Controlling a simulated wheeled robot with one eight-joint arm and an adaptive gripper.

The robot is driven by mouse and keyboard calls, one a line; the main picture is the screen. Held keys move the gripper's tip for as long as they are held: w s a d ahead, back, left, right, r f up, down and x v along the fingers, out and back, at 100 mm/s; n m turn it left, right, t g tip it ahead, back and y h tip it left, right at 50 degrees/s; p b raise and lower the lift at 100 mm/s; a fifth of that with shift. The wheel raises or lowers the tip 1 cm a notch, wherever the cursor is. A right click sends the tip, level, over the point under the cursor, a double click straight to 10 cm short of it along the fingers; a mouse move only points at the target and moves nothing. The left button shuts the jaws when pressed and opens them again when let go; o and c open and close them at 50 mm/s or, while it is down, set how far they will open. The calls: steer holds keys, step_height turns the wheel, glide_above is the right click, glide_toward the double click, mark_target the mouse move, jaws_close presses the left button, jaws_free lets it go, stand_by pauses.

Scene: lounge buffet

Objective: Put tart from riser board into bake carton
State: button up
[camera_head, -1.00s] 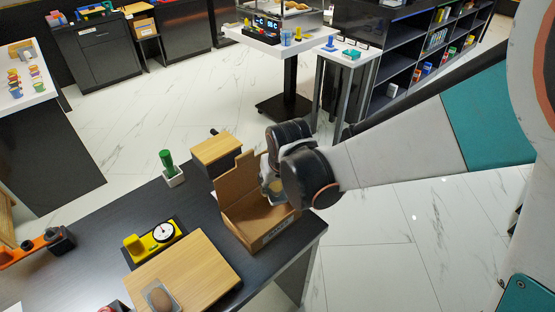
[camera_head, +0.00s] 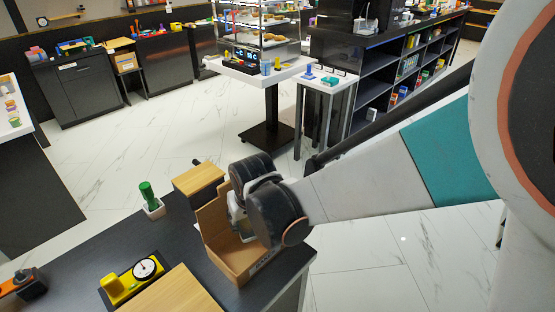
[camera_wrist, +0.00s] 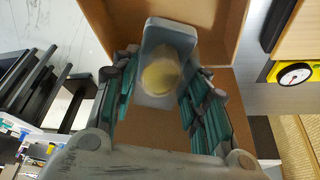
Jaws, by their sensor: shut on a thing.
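The bake carton (camera_head: 214,224) is an open brown cardboard box on the dark counter, with its back flap raised. My gripper (camera_head: 240,222) is down at the carton's opening, and my wrist hides part of the box. In the wrist view my gripper (camera_wrist: 160,95) has its teal-padded fingers on either side of a grey holder (camera_wrist: 153,99) with a pale yellow round tart (camera_wrist: 160,76) in it. It is shut on this piece, with carton walls (camera_wrist: 222,25) around it. Whether the holder touches the carton floor cannot be told. The riser board (camera_head: 172,294) is partly cut off at the bottom edge.
A yellow device with a dial (camera_head: 131,281) stands left of the board. A green-topped item in a white pot (camera_head: 150,201) and a wood-topped black box (camera_head: 199,177) stand behind. The counter's right edge is close to the carton.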

steer(key=shift+f+b, duration=3.35)
steer(key=shift+f, duration=1.1)
steer(key=shift+f+b, duration=0.35)
steer(key=shift+f, duration=0.25)
steer(key=o, duration=1.1)
steer(key=shift+o, duration=0.2)
step_height(320, 180, up, 12)
steer(key=p, duration=1)
steer(key=shift+r, duration=0.25)
steer(key=w+d+f+m, duration=0.1)
steer(key=d+f, duration=0.1)
steer(key=d, duration=0.7)
steer(key=w+d+f+m+h, duration=0.1)
steer(key=d+f+m, duration=0.1)
steer(key=d, duration=0.8)
steer(key=w+d+f+m+h, duration=0.1)
steer(key=d+f+m, duration=0.1)
steer(key=d, duration=0.8)
steer(key=shift+w+d+f+t+p, duration=0.2)
steer(key=shift+w+f+t+p, duration=0.1)
steer(key=shift+w+p, duration=0.15)
steer(key=shift+s+r, duration=0.1)
